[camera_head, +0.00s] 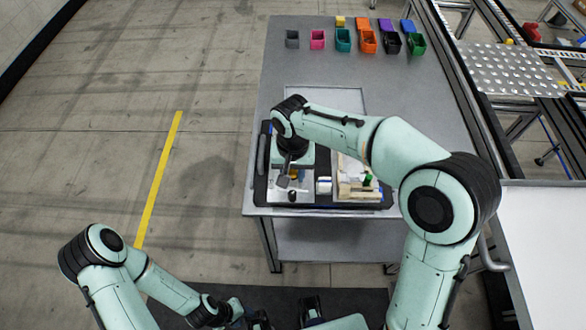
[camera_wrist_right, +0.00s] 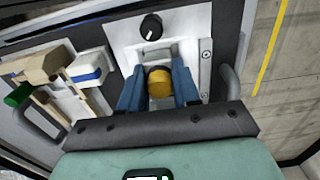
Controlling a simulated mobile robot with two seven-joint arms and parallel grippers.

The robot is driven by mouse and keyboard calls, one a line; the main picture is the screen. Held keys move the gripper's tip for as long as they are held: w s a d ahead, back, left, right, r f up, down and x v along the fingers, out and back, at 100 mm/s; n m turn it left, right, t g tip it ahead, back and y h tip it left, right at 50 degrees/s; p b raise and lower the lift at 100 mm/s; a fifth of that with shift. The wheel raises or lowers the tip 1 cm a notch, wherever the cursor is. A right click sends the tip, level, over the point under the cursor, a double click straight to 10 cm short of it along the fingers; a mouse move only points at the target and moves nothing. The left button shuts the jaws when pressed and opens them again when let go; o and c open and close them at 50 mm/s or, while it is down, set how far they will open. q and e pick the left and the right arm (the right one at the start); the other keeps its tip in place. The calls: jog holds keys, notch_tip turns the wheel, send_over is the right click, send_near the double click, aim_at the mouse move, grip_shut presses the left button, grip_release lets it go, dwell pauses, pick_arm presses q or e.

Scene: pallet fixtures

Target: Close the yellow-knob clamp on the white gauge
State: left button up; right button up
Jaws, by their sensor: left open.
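The yellow knob (camera_wrist_right: 160,83) of the clamp lies between the two blue fingers of my right gripper (camera_wrist_right: 159,88) in the right wrist view. The fingers flank it closely; I cannot tell whether both press on it. In the head view my right gripper (camera_head: 288,180) points down over the fixture, with a bit of the yellow knob (camera_head: 294,173) showing. A pale plate (camera_wrist_right: 188,50) with a black knob (camera_wrist_right: 151,27) lies under the clamp. I cannot tell which part is the white gauge. My left gripper (camera_head: 285,314) is open, low at the bottom edge, away from the fixture.
A white block with a blue band (camera_wrist_right: 90,68) and beige blocks (camera_wrist_right: 43,67) stand beside the plate on a dark tray (camera_head: 262,190) with handles. Several coloured bins (camera_head: 368,45) stand at the grey table's (camera_head: 300,75) far end. The table between is mostly clear.

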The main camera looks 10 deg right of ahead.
pick_arm(q)
jog(key=shift+r, duration=0.25)
pick_arm(e)
jog(key=shift+w, duration=0.15)
jog(key=shift+w+d+p, duration=0.2)
jog(key=shift+w+p, duration=0.25)
jog(key=shift+w, duration=0.1)
jog(key=shift+w+d+p, duration=0.15)
jog(key=shift+w+p, duration=0.25)
jog(key=shift+w, duration=0.15)
jog(key=o, duration=0.8)
jog(key=shift+w, duration=0.1)
pick_arm(q)
jog(key=shift+w+r, duration=0.5)
jog(key=shift+r, duration=0.25)
pick_arm(e)
jog(key=shift+r+p, duration=0.35)
jog(key=shift+r, duration=0.15)
jog(key=shift+r+p, duration=1.1)
jog(key=shift+r, duration=0.95)
jog(key=shift+r+p, duration=0.7)
jog(key=shift+r, duration=0.8)
pick_arm(q)
jog(key=w+r, duration=0.4)
jog(key=r, duration=0.1)
jog(key=shift+w+r+t, duration=0.15)
jog(key=shift+r+t, duration=0.1)
jog(key=shift+t, duration=0.05)
